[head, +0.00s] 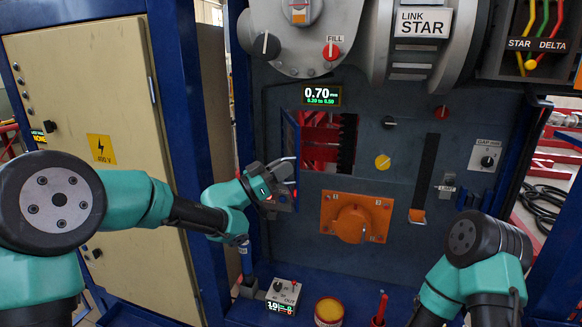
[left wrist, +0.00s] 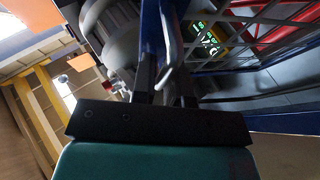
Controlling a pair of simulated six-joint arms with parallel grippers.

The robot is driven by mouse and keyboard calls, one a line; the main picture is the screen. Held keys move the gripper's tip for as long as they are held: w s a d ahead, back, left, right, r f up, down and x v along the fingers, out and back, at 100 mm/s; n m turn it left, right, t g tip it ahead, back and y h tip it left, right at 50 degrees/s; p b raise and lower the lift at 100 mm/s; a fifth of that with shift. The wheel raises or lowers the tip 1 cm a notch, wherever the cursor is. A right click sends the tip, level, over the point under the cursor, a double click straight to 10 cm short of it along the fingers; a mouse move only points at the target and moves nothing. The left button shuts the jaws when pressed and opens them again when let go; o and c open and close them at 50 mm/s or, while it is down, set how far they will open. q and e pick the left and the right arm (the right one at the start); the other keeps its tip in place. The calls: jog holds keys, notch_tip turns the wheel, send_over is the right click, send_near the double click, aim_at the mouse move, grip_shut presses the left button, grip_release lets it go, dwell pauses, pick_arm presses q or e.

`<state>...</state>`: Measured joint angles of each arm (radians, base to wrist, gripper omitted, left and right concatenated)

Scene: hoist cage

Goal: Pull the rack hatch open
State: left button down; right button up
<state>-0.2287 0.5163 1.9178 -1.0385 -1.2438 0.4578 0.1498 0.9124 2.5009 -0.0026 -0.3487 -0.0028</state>
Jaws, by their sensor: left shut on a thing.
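The rack hatch (head: 289,135) is a narrow blue panel at the left side of a square opening (head: 325,142) in the dark grey wall. It stands swung out, seen almost edge-on, and red parts show inside the opening. My left gripper (head: 288,170) is at the hatch's lower part, shut on its handle. In the left wrist view a thin silvery bar, the handle (left wrist: 167,76), lies between the dark fingers (left wrist: 165,70). The grip itself is partly hidden in the head view. My right arm shows at the lower right, but its gripper is out of view.
Above the opening is a display (head: 322,95) reading 0.70. An orange rotary switch (head: 355,218) sits below right of the opening. A small control box (head: 283,294) and an orange-yellow tin (head: 329,311) stand on the blue ledge below.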

pick_arm(q)
jog(key=shift+w+a+r, duration=0.1)
jog(key=shift+a, duration=1.55)
jog(key=c, duration=1.3)
grip_release()
jog(key=shift+o, duration=0.3)
jog(key=v, duration=1.7)
jog(key=shift+f, duration=0.25)
jog(key=shift+c, duration=0.2)
